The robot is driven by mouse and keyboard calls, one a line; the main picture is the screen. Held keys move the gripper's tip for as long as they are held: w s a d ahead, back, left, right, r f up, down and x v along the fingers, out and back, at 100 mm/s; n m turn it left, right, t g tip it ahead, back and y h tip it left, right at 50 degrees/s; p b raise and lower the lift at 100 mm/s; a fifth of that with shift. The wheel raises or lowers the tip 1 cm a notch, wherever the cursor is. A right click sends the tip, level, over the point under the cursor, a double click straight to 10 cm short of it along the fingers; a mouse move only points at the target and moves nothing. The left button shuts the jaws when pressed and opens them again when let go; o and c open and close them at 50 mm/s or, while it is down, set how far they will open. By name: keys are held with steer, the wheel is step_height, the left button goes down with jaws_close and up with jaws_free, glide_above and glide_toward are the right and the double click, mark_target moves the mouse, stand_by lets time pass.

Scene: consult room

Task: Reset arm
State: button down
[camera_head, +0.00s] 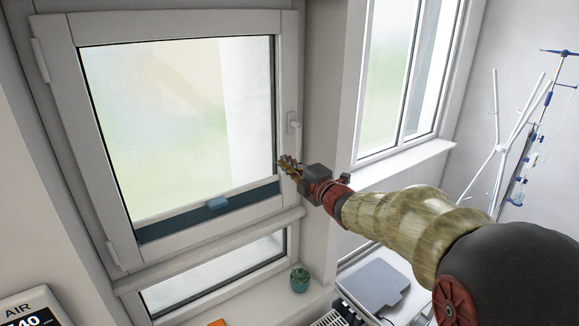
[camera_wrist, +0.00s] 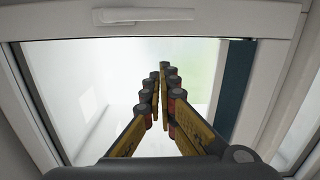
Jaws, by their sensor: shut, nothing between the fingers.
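My arm reaches from the lower right of the head view toward the window. My gripper (camera_head: 285,163) is at its end, in front of the right side of the window frame (camera_head: 289,75), below the white window handle (camera_head: 293,123). In the wrist view my gripper (camera_wrist: 159,72) points at the window glass, with its two fingers brought together at the tips and nothing between them. The handle (camera_wrist: 143,15) lies across the top of the wrist view, apart from the fingers. I cannot tell whether the fingertips touch the window.
A small potted plant (camera_head: 299,279) stands on the sill below. A grey device (camera_head: 373,284) is at the lower middle. A white stand (camera_head: 504,140) and a drip pole (camera_head: 535,130) are at the right.

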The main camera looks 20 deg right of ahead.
steer(key=d+b+v, duration=0.1)
steer(key=v, duration=0.6)
steer(key=shift+s, duration=0.15)
